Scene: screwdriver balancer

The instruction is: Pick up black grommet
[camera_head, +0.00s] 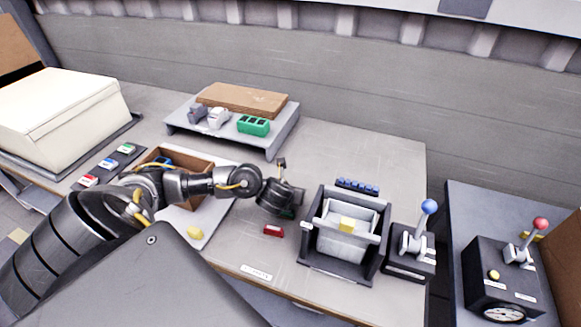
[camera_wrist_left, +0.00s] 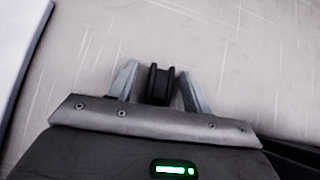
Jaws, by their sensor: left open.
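The black grommet (camera_wrist_left: 161,84) is a small dark spool shape with a narrower middle. It stands on the light grey table top, between the two grey fingers of my left gripper (camera_wrist_left: 158,72). The fingers are open, with a narrow gap on each side of the grommet near their tips. In the head view my left gripper (camera_head: 283,200) hangs low over the middle of the table, and its body hides the grommet and the fingertips there. My right gripper is not in view.
A red block (camera_head: 273,230) lies just in front of my left gripper. A brown tray (camera_head: 197,158) is left. A raised shelf (camera_head: 180,120) stands behind.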

